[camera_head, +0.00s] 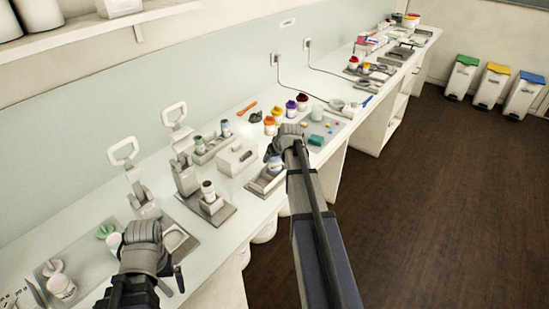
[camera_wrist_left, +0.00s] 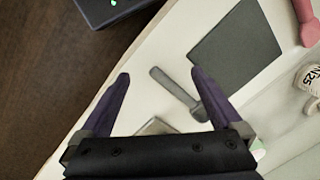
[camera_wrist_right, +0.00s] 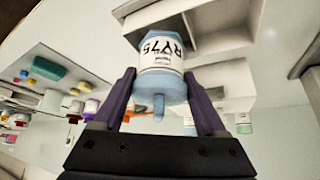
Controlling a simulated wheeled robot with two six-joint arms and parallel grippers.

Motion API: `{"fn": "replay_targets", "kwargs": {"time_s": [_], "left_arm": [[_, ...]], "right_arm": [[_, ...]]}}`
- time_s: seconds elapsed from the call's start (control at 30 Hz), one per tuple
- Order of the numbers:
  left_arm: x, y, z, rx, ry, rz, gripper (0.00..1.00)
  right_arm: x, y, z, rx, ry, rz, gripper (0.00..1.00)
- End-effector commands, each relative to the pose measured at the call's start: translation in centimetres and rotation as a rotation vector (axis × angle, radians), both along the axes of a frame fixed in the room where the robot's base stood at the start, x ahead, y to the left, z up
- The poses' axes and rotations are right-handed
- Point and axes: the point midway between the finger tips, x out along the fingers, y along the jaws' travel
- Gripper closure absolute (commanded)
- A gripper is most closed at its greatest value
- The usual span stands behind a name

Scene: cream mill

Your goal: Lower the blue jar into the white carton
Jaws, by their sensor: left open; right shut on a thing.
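The blue jar (camera_wrist_right: 161,75), with a white label reading RY75, is between the fingers of my right gripper (camera_wrist_right: 163,88), which is shut on it. In the head view the jar (camera_head: 275,163) shows just below my right gripper (camera_head: 287,140), partly hidden by it. A white carton (camera_wrist_right: 222,42) with open compartments lies beyond the jar in the right wrist view. In the head view the carton (camera_head: 258,187) is under the jar; I cannot tell whether they touch. My left gripper (camera_wrist_left: 160,75) is open and empty above the counter.
A grey tool (camera_wrist_left: 177,93) and a dark grey mat (camera_wrist_left: 236,45) lie under my left gripper. A white box (camera_head: 236,157) stands left of the carton. Several coloured jars (camera_head: 290,107) and a teal block (camera_head: 316,140) are beyond it. Two lever presses (camera_head: 183,160) stand at the left.

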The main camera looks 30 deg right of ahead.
Motion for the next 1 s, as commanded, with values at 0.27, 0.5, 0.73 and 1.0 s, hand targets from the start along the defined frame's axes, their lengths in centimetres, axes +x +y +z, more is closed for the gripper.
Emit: {"fn": "replay_targets", "kwargs": {"time_s": [0.27,0.5,0.73,1.0], "left_arm": [[0.0,0.0,0.0,0.0,0.0,0.0,0.01],[0.0,0.0,-0.3,0.0,0.0,0.0,0.01],[0.0,0.0,-1.0,0.0,0.0,0.0,0.01],[0.0,0.0,-1.7,0.0,0.0,0.0,0.01]], "right_arm": [[0.0,0.0,0.0,0.0,0.0,0.0,0.55],[0.0,0.0,-0.3,0.0,0.0,0.0,0.55],[0.0,0.0,-1.0,0.0,0.0,0.0,0.55],[0.0,0.0,-1.7,0.0,0.0,0.0,0.55]]}}
